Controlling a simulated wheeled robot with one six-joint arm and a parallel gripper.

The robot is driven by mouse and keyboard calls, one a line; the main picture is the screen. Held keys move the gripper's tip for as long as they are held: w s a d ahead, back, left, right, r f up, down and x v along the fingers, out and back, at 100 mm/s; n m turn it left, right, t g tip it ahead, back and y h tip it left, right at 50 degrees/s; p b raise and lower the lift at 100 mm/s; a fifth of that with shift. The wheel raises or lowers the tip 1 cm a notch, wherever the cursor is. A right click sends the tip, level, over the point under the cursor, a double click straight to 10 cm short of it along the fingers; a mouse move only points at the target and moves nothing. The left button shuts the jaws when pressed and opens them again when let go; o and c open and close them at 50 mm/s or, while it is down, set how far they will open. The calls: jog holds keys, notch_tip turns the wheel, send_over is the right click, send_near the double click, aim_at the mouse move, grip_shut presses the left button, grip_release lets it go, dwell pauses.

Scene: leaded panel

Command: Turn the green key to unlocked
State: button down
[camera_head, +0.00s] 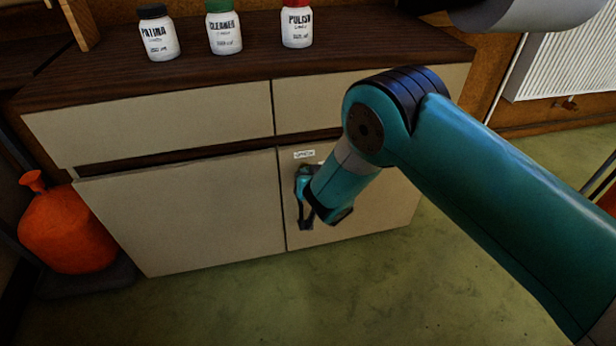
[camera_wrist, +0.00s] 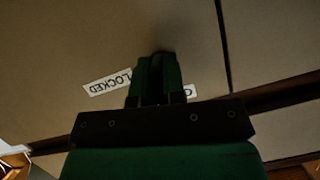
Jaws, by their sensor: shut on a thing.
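My gripper (camera_head: 303,196) is at the upper left of the right cabinet door (camera_head: 375,205), close to its face. The wrist view shows my gripper (camera_wrist: 157,82) shut against the door at a dark round spot. The green key is mostly hidden between the fingers; I cannot tell its turn angle. A white label (camera_wrist: 106,83) reading "LOCKED" appears upside down left of the fingers. A second label (camera_wrist: 191,92) at their right is mostly covered. In the head view a small white label (camera_head: 304,154) sits above my gripper, too small to read surely.
The left cabinet door (camera_head: 190,215) is beside it, with drawers above. Bottles marked patina (camera_head: 160,38), cleaner (camera_head: 225,34) and polish (camera_head: 297,27) stand on the dark top (camera_head: 365,45). An orange container (camera_head: 66,232) is at left. Green floor in front is clear.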

jog(key=shift+n+h, duration=0.3)
jog(key=shift+n, duration=0.2)
dwell(0.3)
jog(key=c, duration=1.2)
grip_release()
jog(key=v, duration=1.7)
jog(key=shift+s+p, duration=0.3)
jog(key=shift+p, duration=0.15)
jog(key=shift+w, duration=0.1)
